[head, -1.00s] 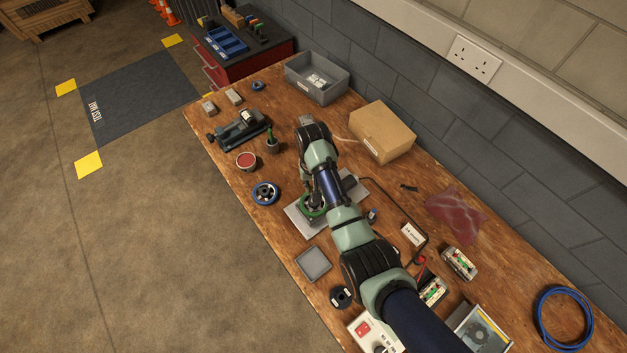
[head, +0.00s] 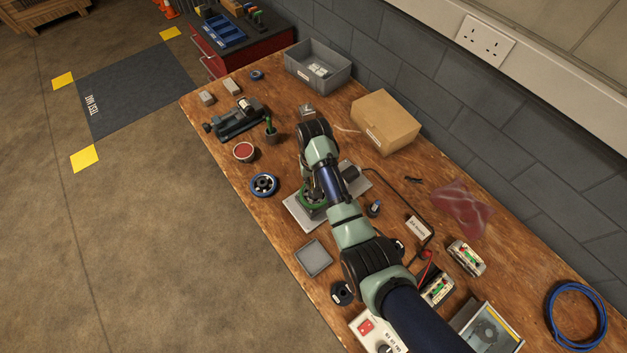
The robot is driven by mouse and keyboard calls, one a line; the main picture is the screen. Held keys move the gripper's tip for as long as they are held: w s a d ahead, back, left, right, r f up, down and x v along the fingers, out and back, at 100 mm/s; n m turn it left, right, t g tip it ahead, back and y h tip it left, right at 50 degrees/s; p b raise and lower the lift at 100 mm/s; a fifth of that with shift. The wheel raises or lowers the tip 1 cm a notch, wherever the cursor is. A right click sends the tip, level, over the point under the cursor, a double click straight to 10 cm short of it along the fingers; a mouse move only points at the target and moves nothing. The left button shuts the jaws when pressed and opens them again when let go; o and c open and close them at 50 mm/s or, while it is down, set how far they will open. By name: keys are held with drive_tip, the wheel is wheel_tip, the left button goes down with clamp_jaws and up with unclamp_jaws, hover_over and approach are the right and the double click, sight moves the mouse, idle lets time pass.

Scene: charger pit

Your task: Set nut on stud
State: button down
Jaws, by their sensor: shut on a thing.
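My gripper (head: 309,187) points down over a grey plate (head: 296,218) near the middle of the bench, mostly hidden behind my wrist and forearm. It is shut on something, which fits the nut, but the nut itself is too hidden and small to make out. A green round part (head: 307,200) sits on the plate at the gripper's fingers. The stud is not visible; my arm covers that area. I cannot tell whether the nut touches the stud.
A blue-rimmed wheel (head: 264,185) and a red-topped tin (head: 244,152) stand left of the plate. A grey square tray (head: 314,258) lies in front. A cardboard box (head: 385,120) and a grey bin (head: 318,66) stand behind. A black cable (head: 408,198) runs at right.

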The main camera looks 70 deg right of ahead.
drive_tip(key=shift+f+b, duration=0.75)
drive_tip(key=shift+f, duration=0.6)
idle(0.3)
drive_tip(key=c, duration=0.9)
unclamp_jaws()
drive_tip(key=shift+c, duration=0.2)
wheel_tip(320, 180, up, 8)
drive_tip(key=shift+f, duration=0.2)
